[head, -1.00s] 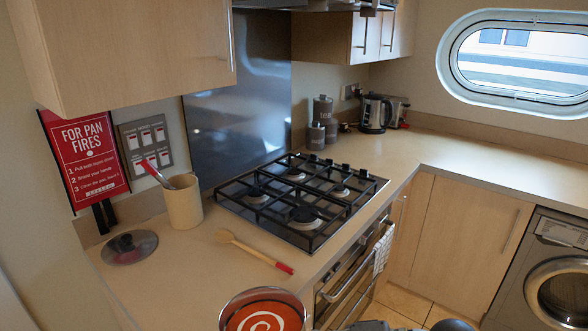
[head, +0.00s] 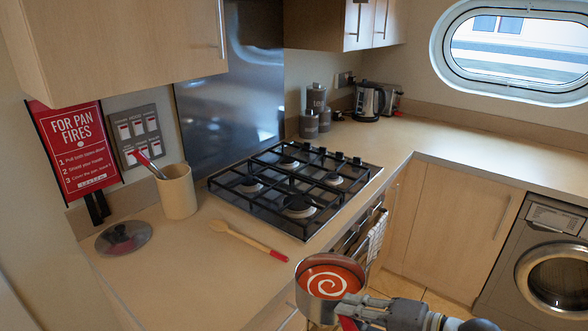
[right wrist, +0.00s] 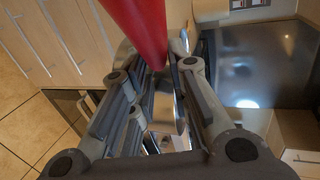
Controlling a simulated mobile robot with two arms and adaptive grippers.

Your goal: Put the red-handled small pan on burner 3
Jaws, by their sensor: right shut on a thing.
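The small pan (head: 331,277) is in front of the counter at the bottom of the head view, with orange contents and a white swirl inside. Its red handle (right wrist: 135,25) shows large in the right wrist view. My right gripper (head: 350,308) is shut on the handle and holds the pan clear of the counter. The black hob (head: 262,214) is beyond the pan, up and to the left, with several burners under black grates. No burner numbers can be read, and the grates look empty. My left gripper is not in view.
A wooden spoon (head: 245,240) with a red tip lies in front of the hob. The counter on the right (head: 470,160) is clear.

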